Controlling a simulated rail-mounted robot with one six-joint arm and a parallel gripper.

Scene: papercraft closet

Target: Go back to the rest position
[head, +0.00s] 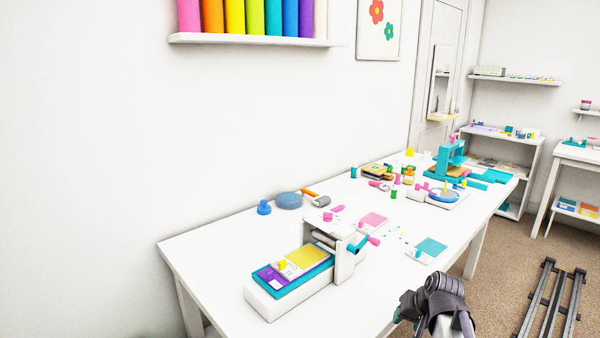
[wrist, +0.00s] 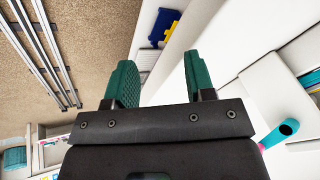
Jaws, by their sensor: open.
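My gripper (wrist: 162,76) shows in the wrist view with its two green fingers apart and nothing between them. In the head view my arm (head: 440,300) is at the bottom right, just off the front edge of the white table (head: 210,262); its fingertips are not clear there. The gripper touches nothing that I can see.
A die-cutting press (head: 340,255) with a teal and pink crank stands at the table's near end; the crank (wrist: 278,134) shows right of my gripper in the wrist view. Craft tools and a teal press (head: 450,160) fill the far end. Floor rails (head: 550,300) lie right.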

